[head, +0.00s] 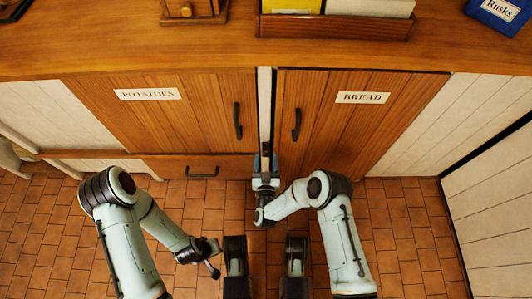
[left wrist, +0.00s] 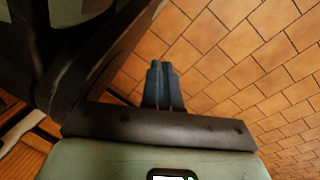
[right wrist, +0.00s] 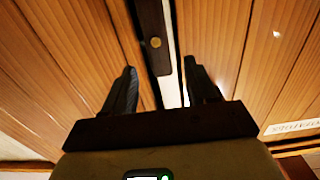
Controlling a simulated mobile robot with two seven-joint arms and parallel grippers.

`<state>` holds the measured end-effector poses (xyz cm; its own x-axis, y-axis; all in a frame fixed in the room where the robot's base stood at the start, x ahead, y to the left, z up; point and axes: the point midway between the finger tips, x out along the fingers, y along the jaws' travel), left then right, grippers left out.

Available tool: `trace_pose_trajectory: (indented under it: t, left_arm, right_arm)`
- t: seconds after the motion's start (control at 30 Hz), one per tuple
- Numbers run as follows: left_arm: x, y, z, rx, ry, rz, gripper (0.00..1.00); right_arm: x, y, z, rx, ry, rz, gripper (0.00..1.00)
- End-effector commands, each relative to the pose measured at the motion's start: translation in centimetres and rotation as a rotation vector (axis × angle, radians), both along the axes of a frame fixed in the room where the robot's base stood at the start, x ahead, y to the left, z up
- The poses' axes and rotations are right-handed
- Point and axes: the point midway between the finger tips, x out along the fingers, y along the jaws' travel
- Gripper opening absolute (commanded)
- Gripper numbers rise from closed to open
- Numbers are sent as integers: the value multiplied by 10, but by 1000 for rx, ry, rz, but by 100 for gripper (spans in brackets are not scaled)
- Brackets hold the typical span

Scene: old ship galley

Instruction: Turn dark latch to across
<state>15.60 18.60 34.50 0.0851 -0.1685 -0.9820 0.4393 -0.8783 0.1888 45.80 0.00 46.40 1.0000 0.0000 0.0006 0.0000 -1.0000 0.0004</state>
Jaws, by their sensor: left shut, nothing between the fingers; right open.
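The dark latch (right wrist: 153,38) shows in the right wrist view as a long dark bar with a brass-coloured pivot. It lies lengthwise along the pale gap between the two cabinet doors. I cannot make it out clearly in the head view. My right gripper (head: 265,161) is in front of this gap, low between the doors. In the right wrist view its fingers (right wrist: 160,80) are apart, one on each side of the gap, with the latch's near end between their lines; no contact is visible. My left gripper (left wrist: 163,67) is shut and empty above the tiled floor, away from the cabinet.
The POTATOES door (head: 165,118) and BREAD door (head: 355,125) look shut, each with a dark handle (head: 237,121) (head: 297,124) near the gap. A drawer (head: 185,168) sits below the left door. Boxes (head: 335,25) stand on the counter.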

Motion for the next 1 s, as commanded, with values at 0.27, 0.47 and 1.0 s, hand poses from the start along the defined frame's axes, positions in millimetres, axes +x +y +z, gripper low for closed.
trace_pose_trajectory:
  t: [0.27, 0.47, 1.0]
  left_arm:
    - [-21, 3, -15, -4, 68, 6, 0]
    - [-23, 3, -15, -4, 76, 7, 0]
    - [-21, 3, -14, -4, 71, 6, 0]
  right_arm:
    - [31, -1, 0, 1, -1, -1, 57]
    - [34, 0, 0, 0, 1, 0, 57]
    - [33, 0, 0, -10, 0, 1, 1]
